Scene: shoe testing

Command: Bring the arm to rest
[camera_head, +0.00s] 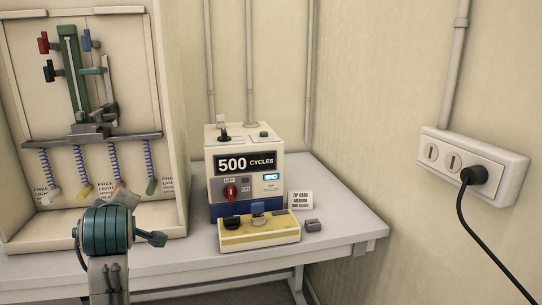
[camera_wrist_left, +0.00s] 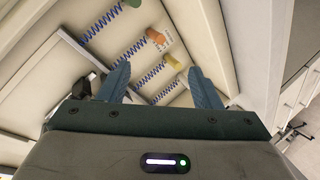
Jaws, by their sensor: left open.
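My left arm (camera_head: 105,230) comes up from the bottom left in the head view, in front of the table and the testing cabinet. Its dark green wrist joint hides part of the cabinet floor. In the left wrist view my left gripper (camera_wrist_left: 160,80) has its two blue-green fingers spread apart, with nothing held between them. Behind the fingers are the cabinet's blue springs with coloured ends. I cannot tell how far the fingers are from them. My right gripper is in neither view.
The cabinet (camera_head: 160,215) holds a rig (camera_head: 90,130) with hanging springs. A cycle counter (camera_head: 245,165) reading 500, a yellow box (camera_head: 258,235), a small card (camera_head: 300,200) and a small grey block (camera_head: 312,225) stand on the table (camera_head: 350,225). A wall socket (camera_head: 475,165) has a black cable.

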